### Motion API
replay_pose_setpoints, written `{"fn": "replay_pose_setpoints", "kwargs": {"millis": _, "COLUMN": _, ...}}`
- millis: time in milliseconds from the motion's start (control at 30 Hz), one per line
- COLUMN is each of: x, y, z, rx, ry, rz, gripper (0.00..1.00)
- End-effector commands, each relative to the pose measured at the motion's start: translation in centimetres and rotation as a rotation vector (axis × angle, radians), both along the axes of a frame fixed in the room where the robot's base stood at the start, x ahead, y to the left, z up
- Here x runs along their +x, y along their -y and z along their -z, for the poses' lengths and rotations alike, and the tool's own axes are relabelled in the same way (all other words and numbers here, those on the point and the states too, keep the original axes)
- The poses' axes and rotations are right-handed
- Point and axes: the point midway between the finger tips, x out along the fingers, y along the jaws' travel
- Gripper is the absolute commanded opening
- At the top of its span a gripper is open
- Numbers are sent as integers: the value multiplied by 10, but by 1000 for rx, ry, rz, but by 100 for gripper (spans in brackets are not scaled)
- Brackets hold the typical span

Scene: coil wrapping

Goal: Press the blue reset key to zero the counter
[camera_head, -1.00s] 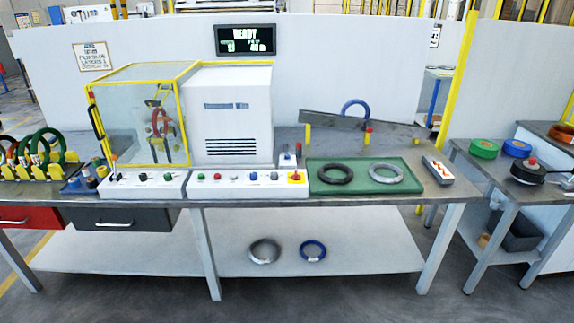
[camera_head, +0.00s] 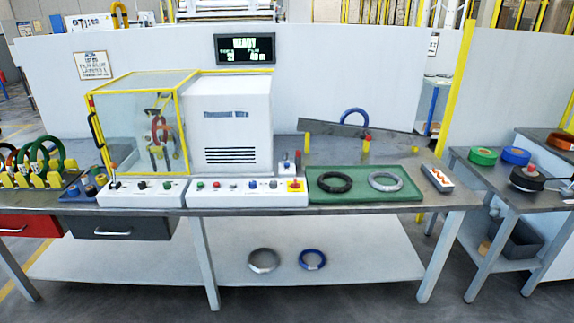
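The control box (camera_head: 247,199) sits at the bench's front edge, below the white machine. Its row of small keys includes a green key (camera_head: 200,185), a red key (camera_head: 217,184) and a blue key (camera_head: 252,185). Another bluish key (camera_head: 273,185) sits just right of the blue one. Their labels are too small to read. The counter display (camera_head: 245,49) on the back wall shows what looks like "READY" above small, blurred figures. My gripper is not in view, and nothing covers the keys.
A red knob on a yellow base (camera_head: 295,185) is at the box's right end. A second control box (camera_head: 142,194) stands to its left. A green tray (camera_head: 363,196) with a black and a grey coil lies to the right. A yellow-framed clear guard (camera_head: 137,130) stands behind.

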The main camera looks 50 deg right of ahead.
Motion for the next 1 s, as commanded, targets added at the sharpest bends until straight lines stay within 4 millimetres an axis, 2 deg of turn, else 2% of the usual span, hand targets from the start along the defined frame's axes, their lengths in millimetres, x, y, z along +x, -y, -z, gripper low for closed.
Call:
{"fn": "replay_pose_setpoints", "kwargs": {"millis": 33, "x": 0, "y": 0, "z": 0, "rx": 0, "ry": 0, "rz": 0, "gripper": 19}}
{"fn": "replay_pose_setpoints", "kwargs": {"millis": 233, "x": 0, "y": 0, "z": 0, "rx": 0, "ry": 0, "rz": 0, "gripper": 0}}
{"fn": "replay_pose_setpoints", "kwargs": {"millis": 1000, "x": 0, "y": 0, "z": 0, "rx": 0, "ry": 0, "rz": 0, "gripper": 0}}
